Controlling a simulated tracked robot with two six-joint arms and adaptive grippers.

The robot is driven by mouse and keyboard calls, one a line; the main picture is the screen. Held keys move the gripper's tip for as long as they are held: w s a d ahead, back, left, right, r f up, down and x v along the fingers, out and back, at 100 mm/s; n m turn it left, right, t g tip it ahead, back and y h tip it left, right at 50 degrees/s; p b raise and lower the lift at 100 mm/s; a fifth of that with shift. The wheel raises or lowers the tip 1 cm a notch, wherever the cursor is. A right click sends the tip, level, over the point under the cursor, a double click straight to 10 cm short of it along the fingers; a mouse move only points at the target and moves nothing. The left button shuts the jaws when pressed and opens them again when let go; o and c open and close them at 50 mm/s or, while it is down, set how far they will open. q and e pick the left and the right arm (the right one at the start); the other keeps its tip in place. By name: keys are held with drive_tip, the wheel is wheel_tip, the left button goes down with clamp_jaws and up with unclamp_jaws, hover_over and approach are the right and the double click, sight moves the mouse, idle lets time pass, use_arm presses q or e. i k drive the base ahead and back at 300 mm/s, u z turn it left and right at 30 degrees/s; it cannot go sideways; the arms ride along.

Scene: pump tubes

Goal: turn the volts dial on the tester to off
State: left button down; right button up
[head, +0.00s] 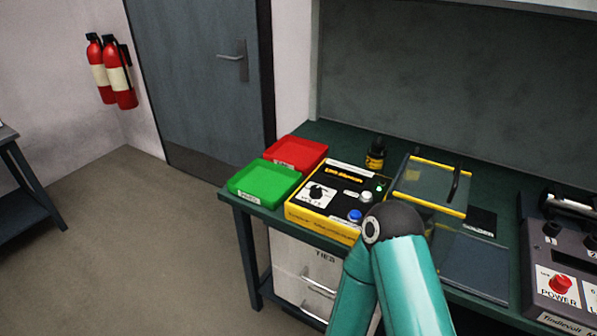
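A yellow box with a black top (346,177), which looks like the tester, sits on the green bench top. Its black dial (317,192) is on a white plate at the left of the top. The lettering on the plate and the dial's setting are too small to read. A blue button (355,215), a white button (366,197) and a lit green lamp (379,188) are to the right of the dial. A teal arm of mine bends in front of the box's right front corner. Neither gripper shows in the head view.
Green (264,205) and red (322,147) trays are left of and behind the box. A yellow-edged clear cover (428,186) stands to its right, with a small dark bottle (375,154) behind. A grey device with a red power knob (561,284) is far right.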

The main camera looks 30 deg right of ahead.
sight(315, 193)
drive_tip(key=z, duration=0.15)
drive_tip(key=i, duration=0.75)
drive_tip(key=z, duration=0.65)
